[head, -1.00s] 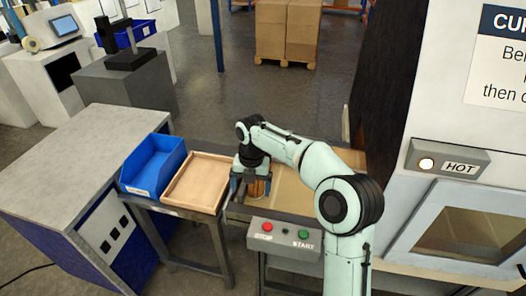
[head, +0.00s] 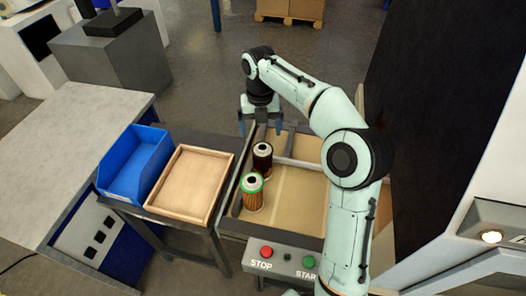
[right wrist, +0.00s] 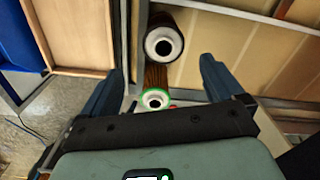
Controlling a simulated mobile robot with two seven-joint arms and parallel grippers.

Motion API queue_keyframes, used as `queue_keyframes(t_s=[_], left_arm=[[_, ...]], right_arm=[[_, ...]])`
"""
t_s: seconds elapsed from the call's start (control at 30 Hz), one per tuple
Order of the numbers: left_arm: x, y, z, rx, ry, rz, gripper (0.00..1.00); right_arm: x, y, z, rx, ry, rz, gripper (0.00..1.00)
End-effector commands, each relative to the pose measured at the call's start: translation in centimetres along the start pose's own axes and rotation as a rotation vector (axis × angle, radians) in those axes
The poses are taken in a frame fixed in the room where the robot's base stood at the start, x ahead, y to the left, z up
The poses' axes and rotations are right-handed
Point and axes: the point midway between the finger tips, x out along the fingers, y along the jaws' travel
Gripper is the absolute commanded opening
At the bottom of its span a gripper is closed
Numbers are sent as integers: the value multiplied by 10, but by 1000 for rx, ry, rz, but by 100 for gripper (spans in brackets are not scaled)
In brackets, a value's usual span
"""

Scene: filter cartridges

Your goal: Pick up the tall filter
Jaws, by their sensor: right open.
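Two filters stand upright at the left end of a shallow tan-floored tray (head: 290,205). The nearer filter (head: 254,197) has amber pleats and a green ring round its white top. The dark filter (head: 262,164) with a white top stands just behind it. I cannot tell for certain which is taller. My right gripper (head: 261,122) is open and empty, its fingers pointing down beyond the dark filter in the head view. In the right wrist view, the dark filter (right wrist: 160,28) and the green-ringed filter (right wrist: 156,98) show between or near the open fingers (right wrist: 163,75). My left gripper is out of view.
An empty wooden tray (head: 180,205) and a blue bin (head: 133,165) stand left of the filters. A control box with STOP and START buttons (head: 280,258) is in front. A bar (head: 288,147) crosses the tan tray. A machine stands at right.

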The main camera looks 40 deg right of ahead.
Motion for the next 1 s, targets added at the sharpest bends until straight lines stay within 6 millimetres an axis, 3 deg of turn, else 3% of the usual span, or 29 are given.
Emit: queue_keyframes(t_s=[0.13,0.4,0.67,1.0], left_arm=[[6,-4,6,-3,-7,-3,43],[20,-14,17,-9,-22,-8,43],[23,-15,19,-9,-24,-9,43],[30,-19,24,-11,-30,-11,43]], right_arm=[[16,-1,-1,0,4,-2,95],[68,-1,-2,1,6,-2,95],[87,-2,0,1,2,-1,95],[132,-6,2,0,2,-1,95]])
